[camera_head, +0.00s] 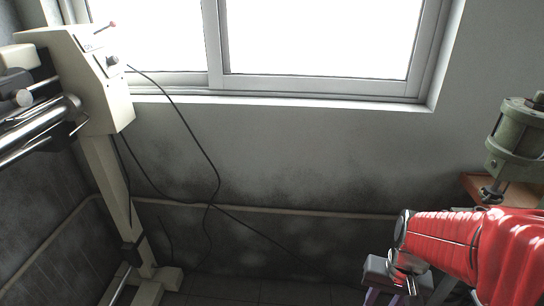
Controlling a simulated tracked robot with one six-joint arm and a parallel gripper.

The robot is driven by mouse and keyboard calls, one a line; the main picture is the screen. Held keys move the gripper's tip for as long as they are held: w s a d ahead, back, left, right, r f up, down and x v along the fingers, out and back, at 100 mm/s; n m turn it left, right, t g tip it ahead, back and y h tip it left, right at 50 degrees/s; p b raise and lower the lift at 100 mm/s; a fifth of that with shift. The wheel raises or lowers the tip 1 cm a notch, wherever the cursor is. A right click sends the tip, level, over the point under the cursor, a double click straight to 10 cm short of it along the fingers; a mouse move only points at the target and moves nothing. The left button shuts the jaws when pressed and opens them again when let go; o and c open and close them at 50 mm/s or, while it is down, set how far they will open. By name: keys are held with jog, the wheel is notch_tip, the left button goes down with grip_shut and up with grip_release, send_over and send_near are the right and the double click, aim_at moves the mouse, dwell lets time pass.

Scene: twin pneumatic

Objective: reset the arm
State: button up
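My red ribbed arm (450,242) reaches in from the right edge at the lower right. I cannot make out two fingertips there, so I cannot tell whether my gripper is open or shut. No held object can be made out.
A grey block with purplish legs (378,271) stands below the arm's end. A green pneumatic machine (518,140) stands on a brown table (466,183) at right. A pale machine (92,75) on a post stands left, with dark cables hanging. A window (318,83) is behind.

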jog(key=s+a+r+n+t, duration=0.1)
jog(key=a+r, duration=0.3)
jog(key=r, duration=0.4)
jog(key=s+a+r+n+t, duration=0.2)
jog(key=a+r+n+t, duration=0.1)
jog(key=r, duration=0.5)
jog(key=shift+a+r+t+h, duration=0.15)
jog(key=shift+a+t+h, duration=0.15)
jog(key=shift+a+t, duration=0.6)
jog(key=shift+s, duration=0.1)
